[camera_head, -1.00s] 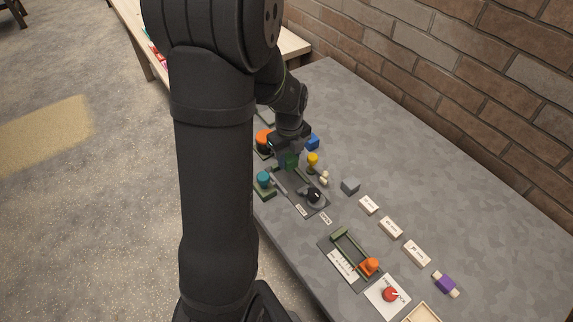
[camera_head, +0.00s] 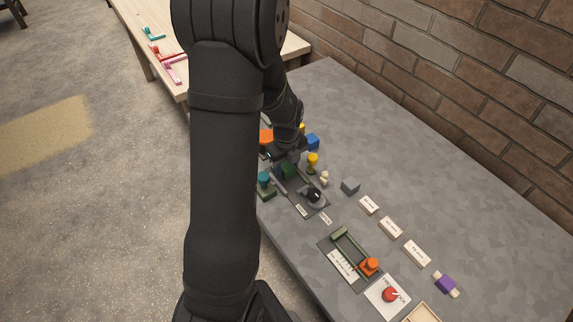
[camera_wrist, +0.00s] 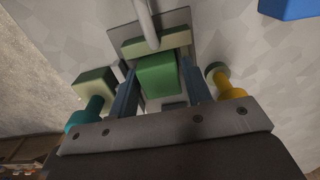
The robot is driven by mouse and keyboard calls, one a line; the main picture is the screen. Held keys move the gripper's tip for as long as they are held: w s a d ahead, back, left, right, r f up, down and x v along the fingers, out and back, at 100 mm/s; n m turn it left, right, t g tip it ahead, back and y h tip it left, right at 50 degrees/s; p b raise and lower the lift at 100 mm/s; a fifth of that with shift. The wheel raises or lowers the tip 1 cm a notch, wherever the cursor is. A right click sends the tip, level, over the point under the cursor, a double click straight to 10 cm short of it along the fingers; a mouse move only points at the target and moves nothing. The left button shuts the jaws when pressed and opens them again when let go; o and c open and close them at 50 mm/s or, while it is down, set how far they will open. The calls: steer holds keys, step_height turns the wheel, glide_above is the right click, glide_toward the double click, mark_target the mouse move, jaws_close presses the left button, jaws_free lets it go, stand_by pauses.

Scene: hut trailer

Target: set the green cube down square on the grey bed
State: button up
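The green cube (camera_wrist: 157,80) sits between the two fingers of my gripper (camera_wrist: 160,85) in the wrist view. The fingers flank it closely and appear shut on it. In the head view the cube (camera_head: 288,170) is a small dark green patch below my gripper (camera_head: 291,158), partly hidden. The grey bed (camera_head: 317,206) is a dark plate carrying a black knob and a grey rod. In the wrist view, part of the dark plate (camera_wrist: 184,19) shows with a green bar across it, just beyond the cube. Whether the cube touches the plate is hidden.
A teal-topped post (camera_head: 264,180) and a yellow post (camera_head: 312,160) stand close on either side.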

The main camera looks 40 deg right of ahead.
mark_target(287, 166)
steer(key=shift+r, duration=0.15)
step_height(287, 166, up, 12)
stand_by(0.6)
steer(key=shift+f, duration=4.55)
